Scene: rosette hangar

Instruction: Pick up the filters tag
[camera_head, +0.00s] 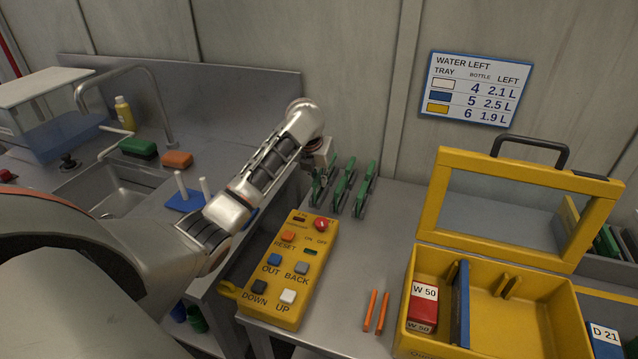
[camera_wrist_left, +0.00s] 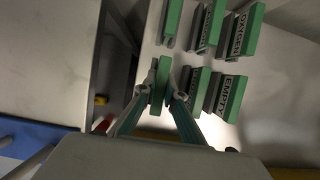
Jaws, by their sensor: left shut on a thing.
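Green tags with grey label faces stand in rows on the grey counter. In the head view, two of them, a middle tag (camera_head: 344,186) and a right-hand tag (camera_head: 365,189), stand beside my left gripper (camera_head: 319,178). In the left wrist view my left gripper (camera_wrist_left: 161,88) is shut on a green tag (camera_wrist_left: 161,75), whose label I cannot read. Nearby in that view are a tag reading EMPTY (camera_wrist_left: 235,98) and one that seems to read OXYGEN (camera_wrist_left: 244,32). No tag reading filters is legible. My right gripper is not in view.
A yellow control box (camera_head: 293,268) with buttons lies in front of the tags. An open yellow case (camera_head: 540,318) stands to the right. Two orange sticks (camera_head: 376,311) lie between them. A sink (camera_head: 118,190) is at the left, and the wall rises close behind.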

